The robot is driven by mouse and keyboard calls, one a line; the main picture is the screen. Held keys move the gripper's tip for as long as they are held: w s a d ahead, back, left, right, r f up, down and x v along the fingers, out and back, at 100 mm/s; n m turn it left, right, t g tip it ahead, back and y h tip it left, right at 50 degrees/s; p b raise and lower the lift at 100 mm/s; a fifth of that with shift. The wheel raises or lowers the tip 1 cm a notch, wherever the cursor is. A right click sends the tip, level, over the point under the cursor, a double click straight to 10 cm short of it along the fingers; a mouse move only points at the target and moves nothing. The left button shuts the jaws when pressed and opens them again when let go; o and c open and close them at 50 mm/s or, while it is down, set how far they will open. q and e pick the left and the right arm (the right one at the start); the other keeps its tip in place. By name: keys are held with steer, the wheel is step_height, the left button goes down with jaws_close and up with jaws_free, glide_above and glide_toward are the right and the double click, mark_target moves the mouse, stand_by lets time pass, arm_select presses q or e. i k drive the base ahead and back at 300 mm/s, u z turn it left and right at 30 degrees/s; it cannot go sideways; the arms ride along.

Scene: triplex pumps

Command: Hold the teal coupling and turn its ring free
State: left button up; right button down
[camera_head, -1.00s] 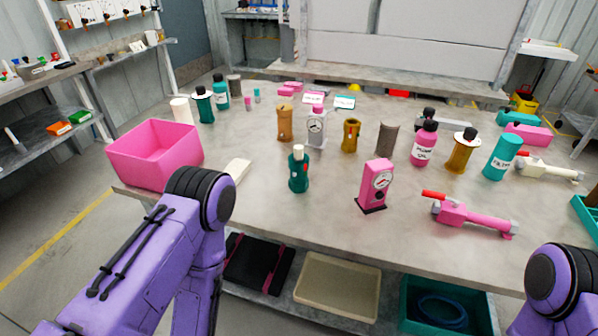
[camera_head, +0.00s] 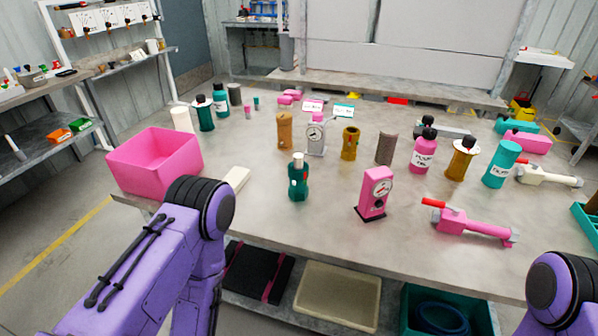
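Neither gripper is in view.
A pink gauge block (camera_head: 375,193) stands right of the teal piece, with a pink red-handled tool (camera_head: 470,222) further right. A pink bin (camera_head: 155,165) stands at the table's left. Bottles and cylinders stand behind. The front middle table surface (camera_head: 270,215) is clear.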

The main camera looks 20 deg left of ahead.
mark_target(301, 174)
steer(key=z, duration=1.25)
steer(key=k, duration=1.1)
steer(key=u, duration=1.15)
steer(key=i, duration=0.5)
steer(key=u, duration=0.1)
